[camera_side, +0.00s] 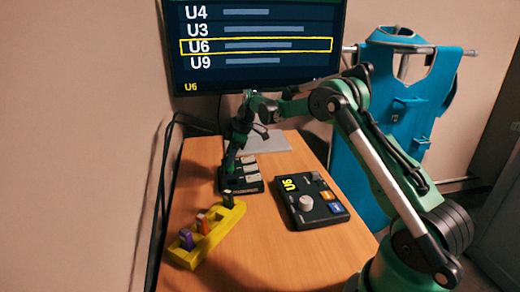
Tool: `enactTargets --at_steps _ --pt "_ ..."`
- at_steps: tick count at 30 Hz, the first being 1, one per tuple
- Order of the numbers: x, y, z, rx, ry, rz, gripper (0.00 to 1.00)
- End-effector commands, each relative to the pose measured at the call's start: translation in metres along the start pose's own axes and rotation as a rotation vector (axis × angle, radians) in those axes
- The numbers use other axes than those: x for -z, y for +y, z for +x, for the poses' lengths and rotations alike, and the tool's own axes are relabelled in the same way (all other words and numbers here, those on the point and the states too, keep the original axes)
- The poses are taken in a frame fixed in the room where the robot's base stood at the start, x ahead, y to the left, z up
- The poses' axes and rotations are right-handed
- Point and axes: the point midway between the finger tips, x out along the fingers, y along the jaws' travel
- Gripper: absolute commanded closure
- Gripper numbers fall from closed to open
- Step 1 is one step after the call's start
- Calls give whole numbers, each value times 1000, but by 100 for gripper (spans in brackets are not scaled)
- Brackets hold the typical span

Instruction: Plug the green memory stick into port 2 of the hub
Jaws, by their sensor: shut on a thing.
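The yellow rack (213,243) stands at the front left of the table. It holds a purple memory stick (186,239) and an orange one (202,222). I cannot tell whether the stick is still seated in the rack. The black hub (252,187) lies just behind, with grey blocks on top; my gripper covers its left part. Its port numbers are too small to read.
A black control box (315,215) with a "U6" display, a knob and orange and blue buttons lies to the right. A monitor (260,45) highlights U6. A grey pad (270,144) lies behind the hub. A blue apron (375,150) hangs beyond the table.

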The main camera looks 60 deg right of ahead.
Motion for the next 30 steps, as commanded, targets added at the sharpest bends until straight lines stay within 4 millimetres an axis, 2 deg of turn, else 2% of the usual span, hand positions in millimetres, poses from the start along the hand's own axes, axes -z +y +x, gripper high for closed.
enactTargets --at_steps 16,17,19,21,27,29,30 --pt "-3 0 8 0 0 0 100" --pt "-3 0 8 0 0 0 77" --pt "-3 0 8 0 0 0 57" --pt "-3 0 8 0 0 0 43" --pt "-3 0 8 0 0 0 43" --pt "-3 0 8 0 0 0 33" --pt "-3 0 8 0 0 0 33"
